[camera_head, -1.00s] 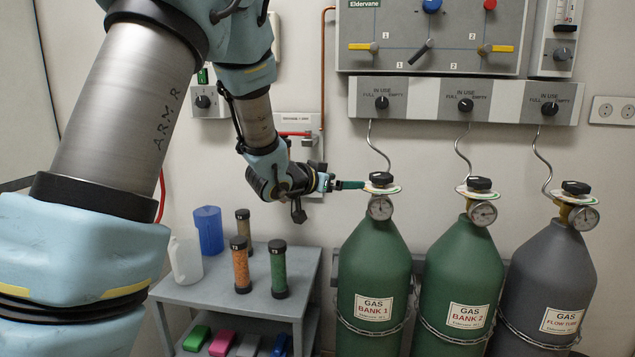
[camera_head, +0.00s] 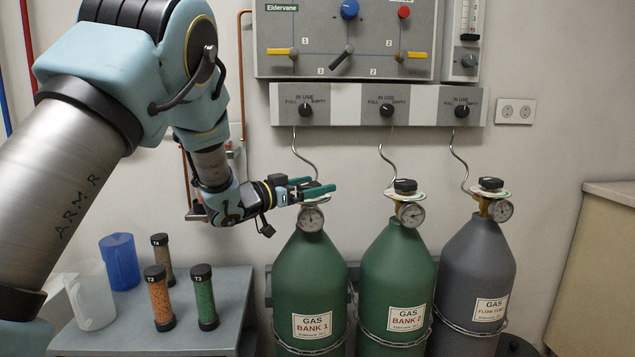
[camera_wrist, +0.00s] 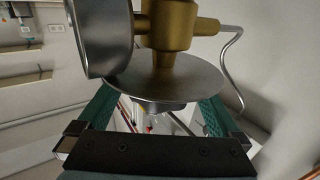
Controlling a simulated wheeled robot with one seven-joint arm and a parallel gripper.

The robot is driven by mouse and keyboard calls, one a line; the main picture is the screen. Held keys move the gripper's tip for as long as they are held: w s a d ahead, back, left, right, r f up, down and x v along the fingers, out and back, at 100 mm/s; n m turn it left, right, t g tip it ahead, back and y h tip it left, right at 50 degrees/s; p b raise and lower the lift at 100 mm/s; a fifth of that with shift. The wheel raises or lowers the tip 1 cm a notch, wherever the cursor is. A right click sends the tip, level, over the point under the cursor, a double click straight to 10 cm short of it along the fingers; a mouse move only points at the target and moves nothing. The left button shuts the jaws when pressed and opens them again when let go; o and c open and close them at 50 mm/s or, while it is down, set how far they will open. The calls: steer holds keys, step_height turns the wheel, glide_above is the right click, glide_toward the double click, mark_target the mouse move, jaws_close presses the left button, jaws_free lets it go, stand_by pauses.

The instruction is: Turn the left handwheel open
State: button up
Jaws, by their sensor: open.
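The green Gas Bank 1 cylinder (camera_head: 308,275) stands leftmost, with a gauge (camera_head: 311,218) at its neck. The left handwheel on top of it is largely hidden behind my gripper (camera_head: 320,188) in the head view. My gripper is open, with its green fingers level at the valve top. The wrist view, upside down, shows the brass valve body (camera_wrist: 170,25), a pale round disc (camera_wrist: 165,82) and the dark handwheel (camera_wrist: 160,106) beyond it. The fingers lie on both sides of the handwheel; contact cannot be told.
Gas Bank 2 (camera_head: 397,275) and a grey flow cylinder (camera_head: 478,270) stand to the right. Thin bent pipes rise to the wall panel (camera_head: 375,104). A grey cart (camera_head: 225,287) with jugs and capped tubes stands at the lower left.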

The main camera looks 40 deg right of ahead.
steer(key=shift+s+d, duration=0.1)
steer(key=shift+d, duration=0.85)
steer(key=c, duration=1.3)
